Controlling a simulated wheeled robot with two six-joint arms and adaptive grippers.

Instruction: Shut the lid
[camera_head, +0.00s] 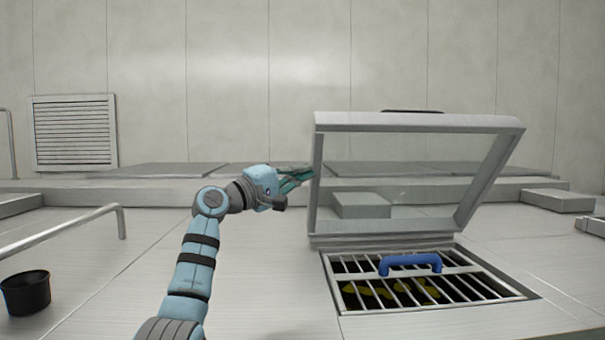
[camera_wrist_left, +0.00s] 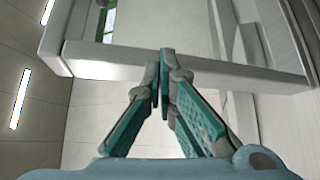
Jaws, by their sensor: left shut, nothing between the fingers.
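The lid (camera_head: 420,122) is a pale frame with a clear pane. It stands raised and tilted back behind an opening in the floor, hinged along its lower edge. A dark handle shows on its top edge. My left gripper (camera_head: 312,172) is shut and empty, with its fingertips beside the lid's left edge. In the left wrist view the shut fingertips (camera_wrist_left: 164,52) lie in front of the lid's frame (camera_wrist_left: 240,76); I cannot tell whether they touch it. My right gripper is not in view.
A grating with bars (camera_head: 462,270) covers the opening, with a blue handle (camera_head: 410,262) on top and yellowish shapes below. A black bucket (camera_head: 26,294) stands at the left near a metal rail (camera_head: 62,229). Low blocks (camera_head: 558,200) lie at the right.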

